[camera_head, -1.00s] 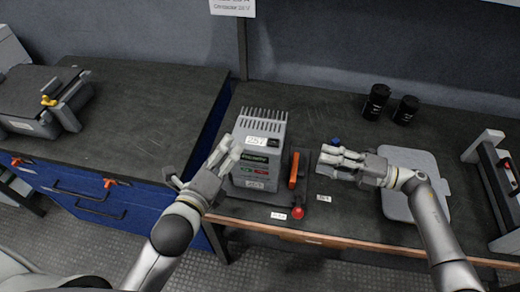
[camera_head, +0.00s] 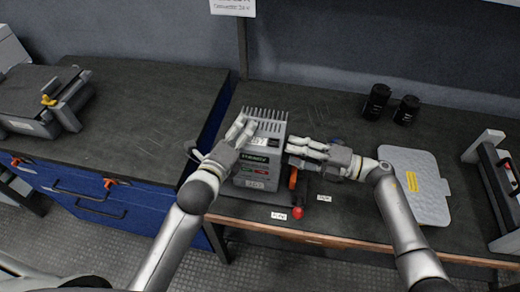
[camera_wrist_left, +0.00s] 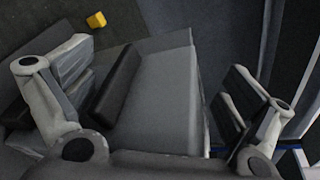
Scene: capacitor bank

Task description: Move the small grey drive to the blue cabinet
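The small grey drive (camera_head: 262,135), a finned grey box with a green-lit panel and white labels, stands on the dark bench (camera_head: 340,225). The blue cabinet (camera_head: 85,190) with its dark top is at the left. My left gripper (camera_head: 240,130) is at the drive's left side; contact cannot be told. In the left wrist view, its fingers (camera_wrist_left: 155,90) are wide apart, with a grey block between them. My right gripper (camera_head: 290,150) is at the drive's right side, its fingers pointing left; the gap between them is unclear.
A larger grey device (camera_head: 40,100) with a yellow knob stands on the cabinet's far left. Two black cylinders (camera_head: 376,102), a grey plate (camera_head: 415,185) and a framed device (camera_head: 495,185) are to the right. The cabinet top's right part is clear.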

